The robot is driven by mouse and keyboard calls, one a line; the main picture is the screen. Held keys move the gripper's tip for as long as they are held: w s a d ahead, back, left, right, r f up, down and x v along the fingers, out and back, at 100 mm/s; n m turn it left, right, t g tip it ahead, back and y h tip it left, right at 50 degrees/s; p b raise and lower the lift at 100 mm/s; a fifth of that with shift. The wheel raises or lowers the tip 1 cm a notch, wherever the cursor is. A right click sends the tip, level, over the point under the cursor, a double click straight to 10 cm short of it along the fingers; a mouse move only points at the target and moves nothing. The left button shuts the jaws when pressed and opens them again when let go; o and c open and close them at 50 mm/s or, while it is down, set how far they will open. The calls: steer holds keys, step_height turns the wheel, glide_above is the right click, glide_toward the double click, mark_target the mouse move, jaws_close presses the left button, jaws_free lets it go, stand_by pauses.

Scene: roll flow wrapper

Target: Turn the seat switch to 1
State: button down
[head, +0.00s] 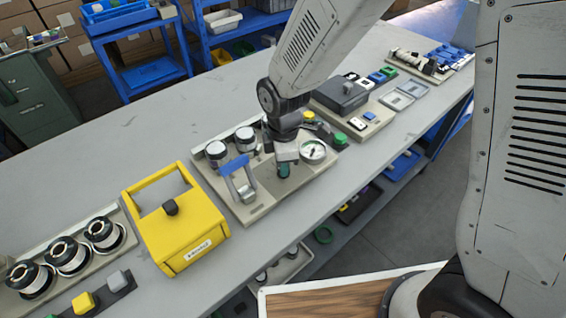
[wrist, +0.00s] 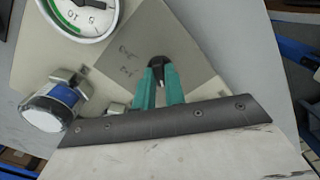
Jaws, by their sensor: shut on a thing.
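My gripper (head: 284,172) reaches down onto the beige panel (head: 262,209) on the bench, just left of the round gauge (head: 313,151). In the wrist view its teal fingers (wrist: 160,82) are shut on a small black knob (wrist: 157,62), which I take to be the seat switch. The knob stands on a grey plate (wrist: 185,45) with small dark markings beside it, too blurred to read. Which marking the knob points to cannot be told. In the head view the knob is hidden by the gripper. The gauge also shows in the wrist view (wrist: 88,12).
A blue-handled lever (head: 235,166) and two white-and-black cylinders (head: 216,151) are on the panel left of my gripper. A green button (head: 340,138) is beyond the gauge. A yellow frame box (head: 190,240) stands further left. The bench behind the panel is clear.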

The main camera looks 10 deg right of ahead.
steer(key=shift+n, duration=1.1)
steer(key=c, duration=1.5)
jaws_free()
steer(key=shift+o, duration=0.2)
steer(key=shift+r, duration=0.1)
step_height(320, 180, up, 8)
steer(key=shift+f, duration=0.15)
